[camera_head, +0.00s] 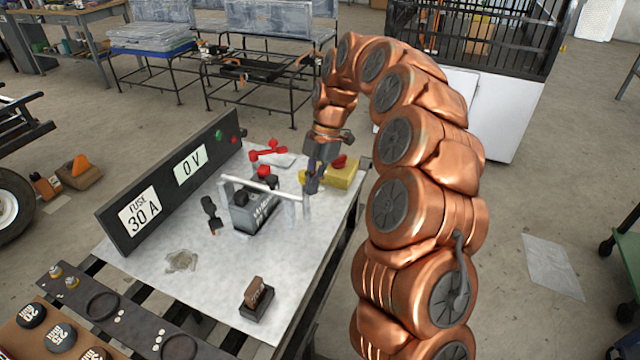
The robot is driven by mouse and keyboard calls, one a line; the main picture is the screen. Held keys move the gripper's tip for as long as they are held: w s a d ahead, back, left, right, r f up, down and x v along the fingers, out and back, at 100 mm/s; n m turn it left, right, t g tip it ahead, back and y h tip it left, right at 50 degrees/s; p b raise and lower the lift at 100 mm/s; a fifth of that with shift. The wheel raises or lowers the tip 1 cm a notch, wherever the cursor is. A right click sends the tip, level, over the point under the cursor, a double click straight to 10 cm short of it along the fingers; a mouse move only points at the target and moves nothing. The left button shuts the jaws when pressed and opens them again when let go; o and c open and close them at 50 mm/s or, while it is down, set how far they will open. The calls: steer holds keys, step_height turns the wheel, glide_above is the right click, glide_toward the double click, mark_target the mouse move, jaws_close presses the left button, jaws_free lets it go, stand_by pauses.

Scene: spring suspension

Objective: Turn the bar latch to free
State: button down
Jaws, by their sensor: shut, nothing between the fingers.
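The bar latch is a white bar (258,188) running across the top of a dark battery (252,213) on the pale table (190,293). White uprights stand at its ends. My gripper (312,188) is shut and empty, pointing down at the right end of the bar, beside the right upright. I cannot tell whether it touches the latch. My gripper hides part of the yellow block behind it.
A black panel (112,236) reading "FUSE 30 A" and "0 V" stands along the left edge. A yellow block (343,175) with a red knob, a red clamp (267,150), a black clamp (211,214) and a small brown-and-black block (257,299) lie around. The front middle is mostly clear.

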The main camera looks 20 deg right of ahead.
steer(key=shift+d, duration=0.35)
stand_by(0.6)
steer(key=shift+w+r, duration=0.1)
steer(key=w+p+v, duration=0.1)
steer(key=p+v, duration=0.3)
steer(key=v, duration=0.5)
steer(key=shift+a+r, duration=0.3)
steer(key=shift+r, duration=0.1)
